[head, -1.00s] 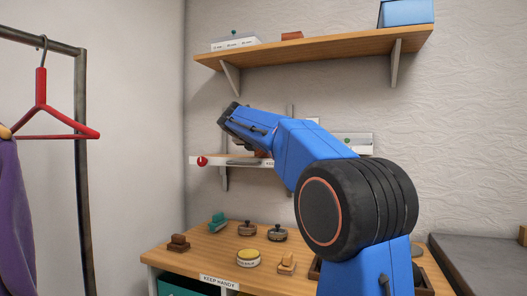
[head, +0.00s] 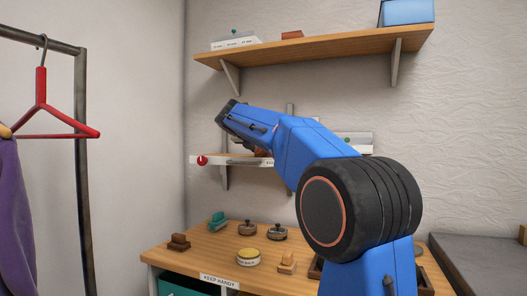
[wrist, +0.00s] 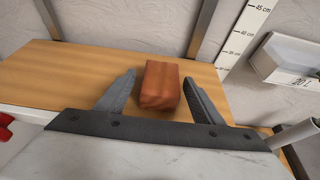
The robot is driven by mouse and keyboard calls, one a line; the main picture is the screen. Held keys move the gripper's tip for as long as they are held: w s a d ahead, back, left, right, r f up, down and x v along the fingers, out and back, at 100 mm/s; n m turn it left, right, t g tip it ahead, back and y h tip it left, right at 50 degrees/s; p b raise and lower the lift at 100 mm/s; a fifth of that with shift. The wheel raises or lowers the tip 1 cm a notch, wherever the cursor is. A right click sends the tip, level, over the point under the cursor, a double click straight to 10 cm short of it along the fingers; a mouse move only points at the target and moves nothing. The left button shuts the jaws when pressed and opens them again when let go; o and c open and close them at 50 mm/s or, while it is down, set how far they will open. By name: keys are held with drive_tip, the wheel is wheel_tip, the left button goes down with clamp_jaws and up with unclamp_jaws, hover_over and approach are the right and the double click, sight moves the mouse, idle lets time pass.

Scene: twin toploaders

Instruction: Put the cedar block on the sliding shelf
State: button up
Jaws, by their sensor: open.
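The cedar block (wrist: 160,84), reddish brown, rests on the wooden top of the sliding shelf (wrist: 60,75) in the wrist view. My gripper (wrist: 160,77) is open, with one finger on each side of the block and a visible gap at both sides. In the head view the sliding shelf (head: 215,161) is the lower wall shelf with a handle and a white front edge. My arm hides much of it. A small reddish patch of the block (head: 262,153) shows below my forearm.
A red knob (head: 202,160) is at the shelf's left end. A higher wall shelf (head: 330,45) holds boxes and another reddish block (head: 292,35). Below, a wooden table (head: 210,243) carries brushes and tins. A clothes rail (head: 82,160) stands at left.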

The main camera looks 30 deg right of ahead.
drive_tip(key=v, duration=1.1)
drive_tip(key=shift+d+r, duration=0.1)
drive_tip(key=s+a+f+m+g+y, duration=0.1)
drive_tip(key=s+a+f+m+y, duration=0.2)
drive_tip(key=s+f, duration=1)
drive_tip(key=s+a+f+m+g+y, duration=0.1)
drive_tip(key=s+a+f+m+y, duration=0.3)
drive_tip(key=s+f+m, duration=1)
drive_tip(key=s+a+f+m+g+y, duration=0.1)
drive_tip(key=s+a+f+m+y, duration=0.2)
drive_tip(key=s+a+f+m, duration=0.4)
drive_tip(key=s+f, duration=0.3)
drive_tip(key=f, duration=0.4)
drive_tip(key=s+f+m, duration=0.1)
drive_tip(key=s+f, duration=0.3)
drive_tip(key=f, duration=0.4)
drive_tip(key=shift+a+f+m+g+y, duration=0.3)
drive_tip(key=shift+a+y, duration=0.1)
